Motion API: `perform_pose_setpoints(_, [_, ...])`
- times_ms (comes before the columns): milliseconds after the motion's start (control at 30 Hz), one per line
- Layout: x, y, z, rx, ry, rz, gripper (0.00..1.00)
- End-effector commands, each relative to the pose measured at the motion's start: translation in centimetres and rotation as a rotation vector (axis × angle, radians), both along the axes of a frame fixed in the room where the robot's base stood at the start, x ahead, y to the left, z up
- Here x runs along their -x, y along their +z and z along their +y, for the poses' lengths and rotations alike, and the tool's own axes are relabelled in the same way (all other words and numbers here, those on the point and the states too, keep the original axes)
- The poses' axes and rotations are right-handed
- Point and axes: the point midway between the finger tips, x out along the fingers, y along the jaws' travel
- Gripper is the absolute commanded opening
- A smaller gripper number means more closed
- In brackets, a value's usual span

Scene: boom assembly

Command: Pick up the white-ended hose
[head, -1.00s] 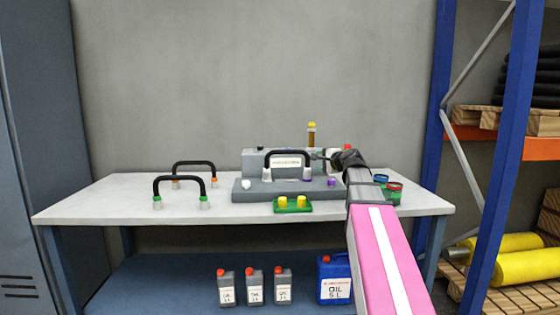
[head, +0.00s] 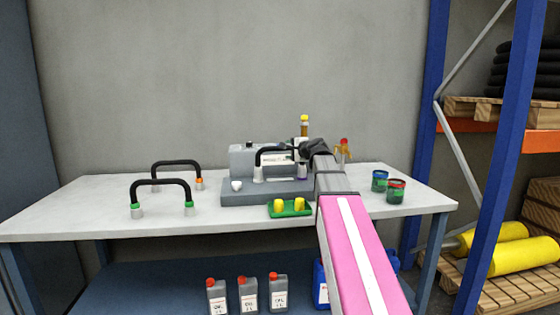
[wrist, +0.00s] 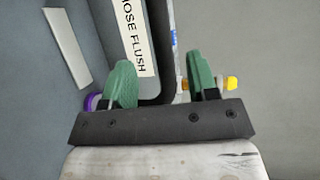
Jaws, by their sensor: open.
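The white-ended hose (head: 277,150) is a black arch standing on the grey flush machine (head: 235,190). Its left end shows a whitish fitting, and its right end shows a purple tint close to my arm. My gripper (wrist: 162,82) is open, with two green fingers apart. In the wrist view it is over the machine, with the "HOSE FLUSH" label (wrist: 138,40) just left of a dark bar, which looks like the hose (wrist: 160,45), reaching down between the fingers. I cannot tell whether the fingers touch it. In the head view my wrist hides the fingertips.
Two other black hoses, one green-ended (head: 160,183) and one orange-ended (head: 176,163), stand at the table's left. A green tray (head: 290,212) with yellow pieces lies in front of the machine. A yellow-capped bottle (head: 304,128) rises behind it. Two cans (head: 396,192) stand right.

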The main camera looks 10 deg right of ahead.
Motion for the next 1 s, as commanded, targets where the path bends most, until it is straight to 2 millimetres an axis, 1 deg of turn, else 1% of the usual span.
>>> perform_pose_setpoints(167, [-1.0, -0.1, 0.4, 0.0, -0.001, -0.001, 0.54])
perform_pose_setpoints(400, [-4.1, -0.4, 1.7, 0.0, 0.001, 0.001, 0.54])
perform_pose_setpoints(500, [-4.9, -0.7, 2.2, 0.0, 0.0, 0.0, 0.54])
perform_pose_setpoints(733, [-5.0, -0.7, 2.3, 0.0, -0.001, -0.001, 0.54])
perform_pose_setpoints(767, [-5.0, -0.7, 2.3, 0.0, -0.001, -0.001, 0.51])
perform_pose_setpoints(800, [-5.0, -0.7, 2.3, 0.0, -0.001, -0.001, 0.38])
perform_pose_setpoints(867, [-5.0, -0.7, 2.3, 0.0, -0.001, -0.001, 0.18])
perform_pose_setpoints(900, [-5.0, -0.7, 2.3, 0.0, -0.001, -0.001, 0.05])
perform_pose_setpoints(933, [-5.0, -0.7, 2.3, 0.0, -0.001, -0.001, 0.0])
perform_pose_setpoints(1000, [-5.0, -0.7, 2.3, -0.002, -0.001, -0.001, 0.0])
